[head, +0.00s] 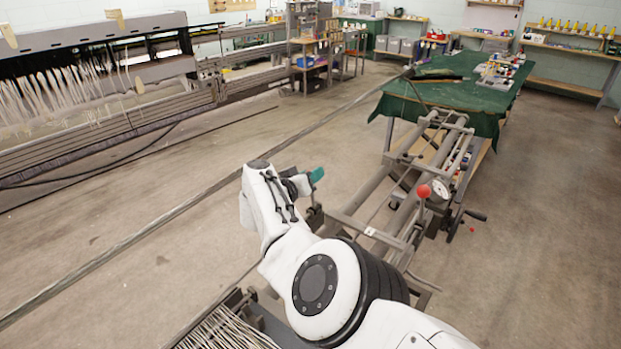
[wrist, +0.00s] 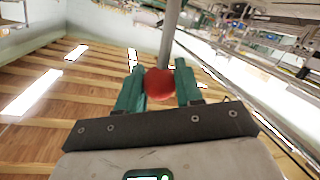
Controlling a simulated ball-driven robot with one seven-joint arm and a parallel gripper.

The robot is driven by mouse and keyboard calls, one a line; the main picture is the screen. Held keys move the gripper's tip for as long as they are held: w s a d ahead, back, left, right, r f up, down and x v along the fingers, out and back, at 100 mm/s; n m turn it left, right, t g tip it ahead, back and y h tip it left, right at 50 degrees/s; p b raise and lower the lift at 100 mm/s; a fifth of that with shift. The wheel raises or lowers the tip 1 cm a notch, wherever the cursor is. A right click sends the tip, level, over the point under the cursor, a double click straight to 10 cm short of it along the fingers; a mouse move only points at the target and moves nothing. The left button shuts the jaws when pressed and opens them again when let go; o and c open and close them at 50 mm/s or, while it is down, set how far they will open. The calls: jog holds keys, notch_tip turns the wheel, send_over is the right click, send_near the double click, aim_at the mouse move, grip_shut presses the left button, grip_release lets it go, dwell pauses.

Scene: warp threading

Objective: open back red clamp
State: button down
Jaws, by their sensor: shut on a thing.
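In the wrist view, a red ball knob (wrist: 159,84) on a grey rod sits between the two green fingers of my gripper (wrist: 160,78). The fingers are shut on it, one on each side. The rod runs up and away from the knob. In the head view, a green fingertip of my gripper (head: 316,174) shows left of the metal frame's near end. The held knob is hidden there by my gripper. A second red knob (head: 423,191) stands on the right side of the frame, apart from my gripper.
The metal frame (head: 375,235) with rails and a dial gauge (head: 440,189) runs back to a green-covered table (head: 455,93). Pale threads (head: 228,330) lie at the bottom. A loom (head: 110,85) stands at left. Floor between loom and frame is mostly clear.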

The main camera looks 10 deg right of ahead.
jog(key=shift+a, duration=0.15)
jog(key=c, duration=0.8)
grip_release()
jog(key=shift+w, duration=0.1)
jog(key=shift+o, duration=0.2)
jog(key=p+v, duration=1)
jog(key=shift+s+a, duration=0.3)
